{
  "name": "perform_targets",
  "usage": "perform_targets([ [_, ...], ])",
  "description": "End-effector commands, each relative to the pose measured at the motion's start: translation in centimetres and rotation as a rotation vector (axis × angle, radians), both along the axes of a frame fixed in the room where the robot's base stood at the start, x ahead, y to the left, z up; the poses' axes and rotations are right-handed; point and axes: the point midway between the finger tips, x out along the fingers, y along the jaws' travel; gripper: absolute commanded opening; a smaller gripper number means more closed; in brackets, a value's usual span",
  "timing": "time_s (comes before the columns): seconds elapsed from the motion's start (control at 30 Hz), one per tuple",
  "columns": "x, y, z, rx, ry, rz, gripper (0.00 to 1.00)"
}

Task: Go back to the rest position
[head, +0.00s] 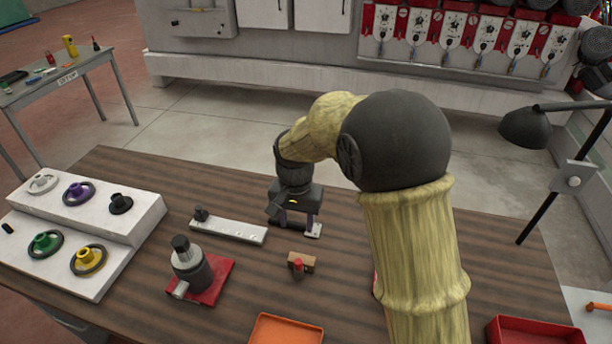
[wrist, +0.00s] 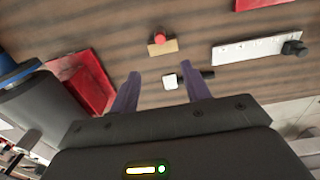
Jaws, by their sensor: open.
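My gripper (head: 296,226) is over the middle of the wooden table (head: 130,175), jaws pointing down. In the wrist view its two fingers (wrist: 161,78) are apart, with nothing clamped between them. A small white piece with a dark end (wrist: 170,81) shows between the fingertips; it also appears by the right finger in the head view (head: 314,230). Whether a finger touches it I cannot tell. A small wooden block with a red knob (head: 301,263) stands just in front of the gripper, apart from it.
A white bar with a dark knob (head: 230,231) and a red-based fixture (head: 216,290) lie left of the gripper. A white stepped stand (head: 140,205) holds several knobs. An orange tray (head: 287,328), a red tray (head: 537,331) and a lamp (head: 527,128) are around. A grey cylinder (wrist: 35,105) shows at wrist left.

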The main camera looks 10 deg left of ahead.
Motion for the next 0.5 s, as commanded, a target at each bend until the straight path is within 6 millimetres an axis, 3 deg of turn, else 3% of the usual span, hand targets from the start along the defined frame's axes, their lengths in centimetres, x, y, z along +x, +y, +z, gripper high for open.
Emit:
perform_targets([
  [0.17, 0.0, -0.5, 0.1, 0.002, -0.003, 0.000, 0.47],
  [0.27, -0.2, -2.5, 0.4, 0.007, -0.015, 0.004, 0.47],
  [0.37, -0.8, -6.1, 0.9, 0.018, -0.041, 0.013, 0.47],
  [0.5, -3.2, -12.3, 1.4, 0.026, -0.095, 0.046, 0.47],
])
